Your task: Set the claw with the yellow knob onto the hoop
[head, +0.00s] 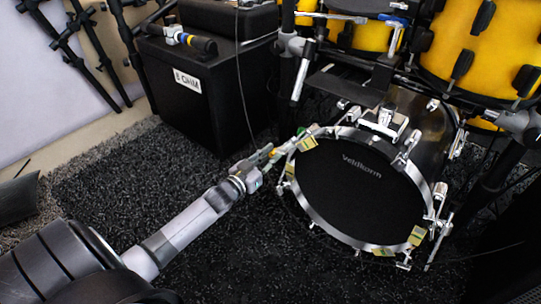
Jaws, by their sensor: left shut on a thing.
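The bass drum with a dark head marked "Veldkorm" stands at the right of centre, and its silver hoop (308,205) faces me. My left arm reaches in from the lower left. My left gripper (274,156) is shut on a small, slim metal piece beside the hoop's upper left edge, which I take for the claw (301,133). The claw's knob colour is too small to make out surely. I cannot tell whether the claw touches the hoop. Other claws and rods sit around the rim, with yellowish pads on the hoop. My right gripper is not in view.
A black speaker box (190,95) stands behind at the left. Yellow drums (482,45) and metal stands crowd above and right of the bass drum. A thin cable hangs near my gripper. The dark carpet (250,250) below is clear.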

